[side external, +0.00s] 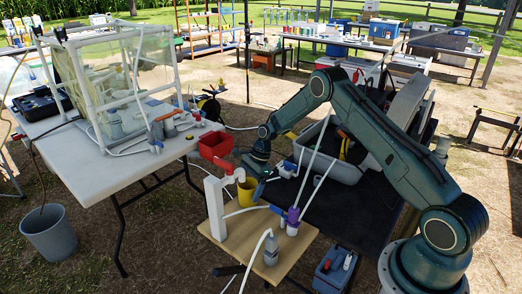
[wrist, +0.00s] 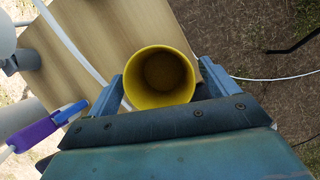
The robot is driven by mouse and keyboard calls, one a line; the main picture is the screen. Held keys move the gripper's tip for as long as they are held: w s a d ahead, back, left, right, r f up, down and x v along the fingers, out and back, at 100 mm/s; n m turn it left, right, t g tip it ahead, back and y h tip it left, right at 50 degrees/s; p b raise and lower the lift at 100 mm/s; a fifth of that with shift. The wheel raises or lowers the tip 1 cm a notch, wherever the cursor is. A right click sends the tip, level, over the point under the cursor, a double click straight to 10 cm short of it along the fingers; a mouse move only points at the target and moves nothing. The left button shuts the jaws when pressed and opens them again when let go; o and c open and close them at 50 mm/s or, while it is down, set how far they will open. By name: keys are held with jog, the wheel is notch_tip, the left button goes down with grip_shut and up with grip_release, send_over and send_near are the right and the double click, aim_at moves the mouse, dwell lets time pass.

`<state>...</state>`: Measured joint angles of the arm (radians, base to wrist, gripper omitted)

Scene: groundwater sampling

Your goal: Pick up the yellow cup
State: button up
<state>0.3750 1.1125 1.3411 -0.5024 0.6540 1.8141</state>
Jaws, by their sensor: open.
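The yellow cup (wrist: 160,97) shows in the wrist view with its open mouth facing the camera and its inside empty. In the side view the yellow cup (side external: 247,190) stands near the back edge of the small wooden board, partly hidden by my gripper. My gripper (wrist: 168,72) is open, with one finger on the left of the cup and one on the right. A small gap shows on each side between finger and cup. In the side view my gripper (side external: 250,175) is at the cup, pointing down.
A purple fitting (side external: 293,216), white tubing and a grey bottle (side external: 271,251) are on the wooden board (side external: 244,250). A grey bin (side external: 335,155) lies behind.

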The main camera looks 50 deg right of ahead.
jog(key=shift+x, duration=1.4)
jog(key=c, duration=1.1)
